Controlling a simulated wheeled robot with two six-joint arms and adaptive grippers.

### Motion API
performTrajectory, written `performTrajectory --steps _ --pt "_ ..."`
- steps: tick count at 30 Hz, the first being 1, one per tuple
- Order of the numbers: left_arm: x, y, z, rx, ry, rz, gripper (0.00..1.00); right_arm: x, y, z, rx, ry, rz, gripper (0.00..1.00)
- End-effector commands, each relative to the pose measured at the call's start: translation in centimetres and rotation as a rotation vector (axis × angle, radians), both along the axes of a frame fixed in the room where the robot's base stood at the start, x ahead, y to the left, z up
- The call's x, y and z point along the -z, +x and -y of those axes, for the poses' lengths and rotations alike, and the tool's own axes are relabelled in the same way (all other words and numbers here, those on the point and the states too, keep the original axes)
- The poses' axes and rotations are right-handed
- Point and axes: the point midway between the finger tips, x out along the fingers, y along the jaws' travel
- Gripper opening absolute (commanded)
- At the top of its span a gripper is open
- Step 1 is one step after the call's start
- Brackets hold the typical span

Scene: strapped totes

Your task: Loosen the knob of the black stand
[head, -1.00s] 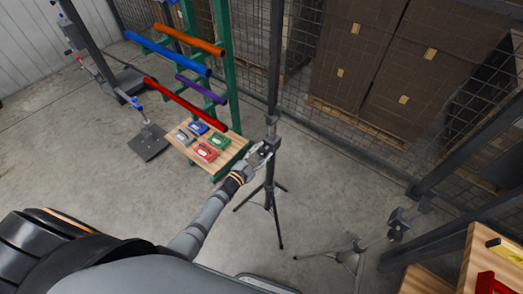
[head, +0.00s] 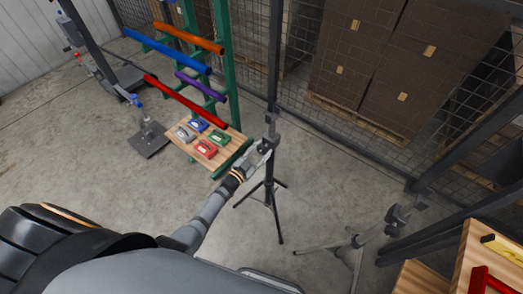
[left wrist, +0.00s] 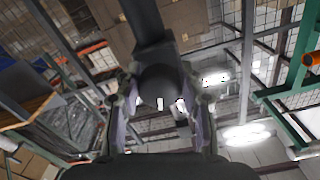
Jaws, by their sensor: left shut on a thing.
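The black stand (head: 269,190) stands upright on three spread legs on the concrete floor, near the middle of the head view. My left gripper (head: 264,147) is at the stand's upper part, coming in from the left. In the left wrist view, my left gripper's fingers (left wrist: 162,108) are shut on the round dark knob (left wrist: 159,84), one finger on each side. The dark post (left wrist: 143,20) of the stand runs up behind the knob. In the head view the fingers hide the knob. My right gripper is not in view.
A green rack (head: 233,70) with coloured bars stands behind left, with a wooden shelf (head: 178,148) of small coloured cases. A grey stand (head: 355,243) is at right, near a wooden table (head: 462,262). A mesh fence (head: 335,115) closes the back.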

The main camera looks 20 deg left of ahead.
Motion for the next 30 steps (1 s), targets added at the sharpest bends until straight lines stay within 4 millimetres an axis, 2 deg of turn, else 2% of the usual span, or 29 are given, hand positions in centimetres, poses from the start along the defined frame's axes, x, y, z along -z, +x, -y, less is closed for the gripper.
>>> performTrajectory --steps 4,5,9,10,20,23,30 --pt "0.2 -0.1 0.0 0.000 0.001 -0.003 0.08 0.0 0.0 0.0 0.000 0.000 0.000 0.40" --pt "0.2 -0.1 0.0 0.000 0.001 -0.003 0.42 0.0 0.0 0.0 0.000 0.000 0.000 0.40" --pt "0.1 -0.1 0.0 0.000 0.002 -0.002 0.61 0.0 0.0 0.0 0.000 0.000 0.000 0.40" --pt "0.1 -0.1 0.0 0.000 0.002 -0.002 0.63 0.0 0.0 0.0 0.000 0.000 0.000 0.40" --pt "0.1 -0.4 -0.2 0.000 0.003 -0.001 0.63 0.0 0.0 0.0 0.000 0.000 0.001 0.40" --pt "0.2 -1.8 -0.7 0.000 0.003 -0.002 0.63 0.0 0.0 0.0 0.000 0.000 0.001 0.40" --pt "0.2 -7.3 -2.6 0.001 0.004 -0.005 0.63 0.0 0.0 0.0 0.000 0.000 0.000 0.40"
